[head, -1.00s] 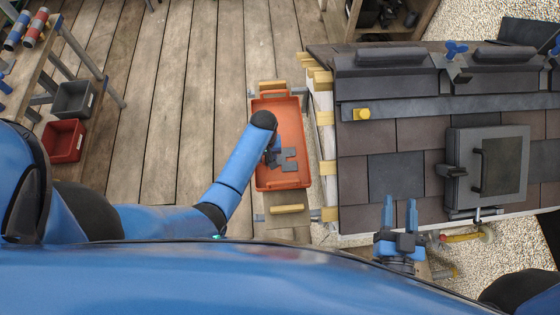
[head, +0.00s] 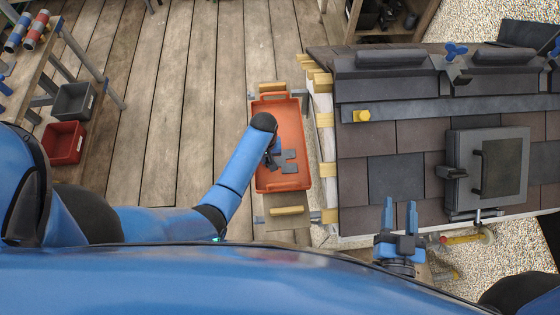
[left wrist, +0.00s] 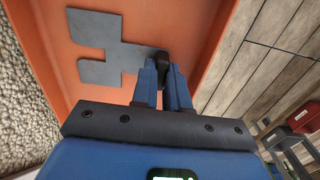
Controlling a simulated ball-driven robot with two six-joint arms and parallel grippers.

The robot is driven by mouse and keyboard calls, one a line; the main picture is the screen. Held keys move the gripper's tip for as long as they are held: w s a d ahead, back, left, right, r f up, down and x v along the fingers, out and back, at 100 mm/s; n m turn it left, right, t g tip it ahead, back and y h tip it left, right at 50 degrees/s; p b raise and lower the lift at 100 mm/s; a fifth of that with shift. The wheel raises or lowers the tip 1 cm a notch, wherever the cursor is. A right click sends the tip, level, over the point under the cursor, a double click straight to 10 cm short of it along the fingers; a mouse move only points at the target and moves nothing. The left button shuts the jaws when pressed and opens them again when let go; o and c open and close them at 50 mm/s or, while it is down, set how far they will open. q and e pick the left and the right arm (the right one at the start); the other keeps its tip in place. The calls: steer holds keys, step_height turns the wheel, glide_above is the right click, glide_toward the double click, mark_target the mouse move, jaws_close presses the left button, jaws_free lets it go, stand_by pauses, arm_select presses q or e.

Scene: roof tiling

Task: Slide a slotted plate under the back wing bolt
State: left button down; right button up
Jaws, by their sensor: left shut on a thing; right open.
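My left gripper (head: 271,158) is over the orange tray (head: 285,111). It is shut on a grey slotted plate (head: 290,167), gripping one end. In the left wrist view the plate (left wrist: 112,58) shows its slot and notched outline against the tray floor, and the left gripper (left wrist: 163,68) closes on its narrow end. I cannot tell whether the plate touches the tray floor. A blue wing bolt (head: 455,51) stands at the top edge of the roof. Another blue wing bolt (head: 554,48) shows at the far right. My right gripper (head: 400,212) is open and empty at the roof's lower edge.
The dark tiled roof (head: 395,178) fills the right side, with a yellow knob (head: 361,115) and a hatch (head: 487,168) on it. Grey (head: 74,100) and red (head: 64,142) bins stand at the left. The wooden deck between is clear.

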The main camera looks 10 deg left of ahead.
arm_select(q)
steer(key=shift+r, duration=0.15)
steer(key=shift+r+p, duration=2.35)
steer(key=shift+p, duration=0.2)
